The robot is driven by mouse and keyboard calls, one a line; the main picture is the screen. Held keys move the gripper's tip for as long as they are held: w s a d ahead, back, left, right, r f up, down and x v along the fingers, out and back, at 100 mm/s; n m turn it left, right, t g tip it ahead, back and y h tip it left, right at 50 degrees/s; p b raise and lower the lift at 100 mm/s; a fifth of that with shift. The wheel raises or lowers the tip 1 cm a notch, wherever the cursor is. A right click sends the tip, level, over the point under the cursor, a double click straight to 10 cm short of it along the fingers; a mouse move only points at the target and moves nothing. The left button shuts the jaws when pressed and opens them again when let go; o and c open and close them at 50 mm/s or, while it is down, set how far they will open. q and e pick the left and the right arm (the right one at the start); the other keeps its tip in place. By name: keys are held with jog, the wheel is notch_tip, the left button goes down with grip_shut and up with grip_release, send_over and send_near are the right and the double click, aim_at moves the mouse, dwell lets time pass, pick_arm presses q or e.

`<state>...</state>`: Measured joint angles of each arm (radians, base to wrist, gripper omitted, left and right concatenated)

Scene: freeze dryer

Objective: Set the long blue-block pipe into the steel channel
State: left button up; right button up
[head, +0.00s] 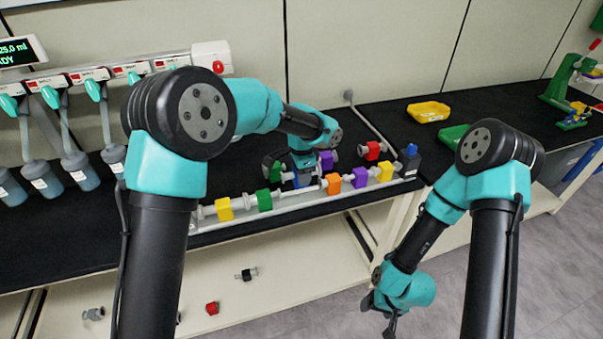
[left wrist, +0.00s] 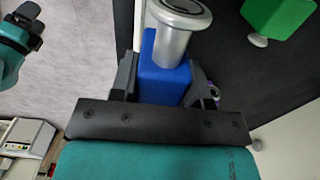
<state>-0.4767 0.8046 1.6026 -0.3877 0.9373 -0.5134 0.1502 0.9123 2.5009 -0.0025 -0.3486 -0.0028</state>
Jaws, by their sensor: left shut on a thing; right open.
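The long blue-block pipe shows in the left wrist view (left wrist: 160,85) as a blue block with a flanged steel pipe end. My left gripper (head: 301,176), also in the left wrist view (left wrist: 163,88), is shut on the blue block. In the head view it is low, at or just behind the gap between the green and orange blocks of the steel channel (head: 235,229). I cannot tell whether the pipe touches the channel. The channel holds yellow, green, orange, purple and yellow block pipes in a row. My right gripper (head: 380,310) is open and empty, low in front of the bench.
Behind the channel lie loose green (head: 270,171), purple (head: 327,160) and red (head: 372,151) block pieces. A dark block with a blue top (head: 409,160) stands at the channel's right end. Flasks (head: 75,170) hang at left.

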pick_arm(q)
jog(key=shift+f, duration=3.2)
dwell(2.8)
jog(key=o, duration=1.2)
notch_tip(320, 180, up, 18)
jog(key=shift+f, duration=0.25)
